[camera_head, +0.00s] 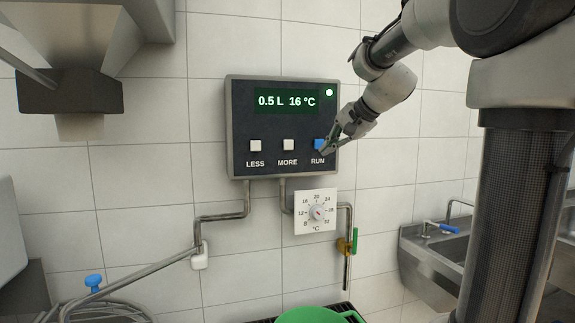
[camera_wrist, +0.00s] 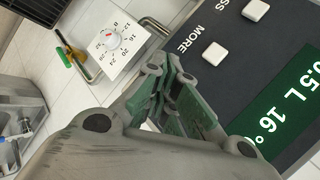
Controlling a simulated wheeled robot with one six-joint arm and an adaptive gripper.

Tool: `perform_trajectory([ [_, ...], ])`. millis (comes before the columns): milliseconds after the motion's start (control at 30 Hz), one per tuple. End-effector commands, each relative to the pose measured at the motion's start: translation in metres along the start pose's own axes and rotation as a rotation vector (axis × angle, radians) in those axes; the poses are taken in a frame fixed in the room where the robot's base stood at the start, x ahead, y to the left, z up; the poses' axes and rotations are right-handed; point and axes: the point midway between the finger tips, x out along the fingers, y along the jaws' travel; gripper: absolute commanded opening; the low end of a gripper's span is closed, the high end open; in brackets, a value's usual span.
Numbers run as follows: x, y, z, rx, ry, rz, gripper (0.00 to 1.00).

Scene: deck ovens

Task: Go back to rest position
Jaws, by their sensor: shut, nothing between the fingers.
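My gripper (camera_head: 325,150) is shut and empty, with its tips at the blue RUN button (camera_head: 319,144) on the dark wall panel (camera_head: 283,215). I cannot tell whether the tips touch the button. The white LESS button (camera_head: 255,146) and MORE button (camera_head: 288,145) sit left of RUN. In the wrist view, the shut fingers (camera_wrist: 175,95) are in front of the panel, and the RUN button is hidden behind them.
A white temperature dial (camera_head: 316,212) is mounted below the panel. Metal pipes (camera_head: 248,205) and a valve with a green handle (camera_head: 354,240) run along the tiled wall. A green container (camera_head: 305,315) stands below. A steel sink (camera_head: 430,260) is at the right and a grey hood (camera_head: 90,40) at upper left.

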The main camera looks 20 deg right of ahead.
Motion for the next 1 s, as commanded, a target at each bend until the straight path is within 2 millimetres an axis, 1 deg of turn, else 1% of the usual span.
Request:
perform_trajectory([
  [100,0.0,0.0,0.0,-0.01,0.0,0.0,0.0],
  [167,0.0,0.002,0.0,-0.054,-0.002,0.007,0.0],
  [233,0.005,0.026,0.004,-0.143,-0.02,0.073,0.0],
  [267,0.008,0.042,0.007,-0.178,-0.034,0.11,0.0],
  [300,0.007,0.066,0.016,-0.236,-0.054,0.164,0.0],
  [367,-0.002,0.106,0.037,-0.352,-0.095,0.25,0.0],
  [400,-0.011,0.133,0.054,-0.439,-0.127,0.307,0.0],
  [467,-0.027,0.173,0.082,-0.574,-0.176,0.384,0.0],
  [500,-0.039,0.198,0.1,-0.661,-0.208,0.428,0.0],
  [600,-0.065,0.253,0.137,-0.847,-0.268,0.511,0.0],
  [700,-0.079,0.284,0.16,-0.946,-0.283,0.54,0.0],
  [767,-0.084,0.291,0.168,-0.979,-0.276,0.535,0.0],
  [800,-0.086,0.292,0.172,-0.992,-0.268,0.523,0.0],
  [900,-0.089,0.285,0.175,-1.017,-0.247,0.496,0.0],
  [1000,-0.089,0.283,0.177,-1.026,-0.246,0.487,0.0],
])
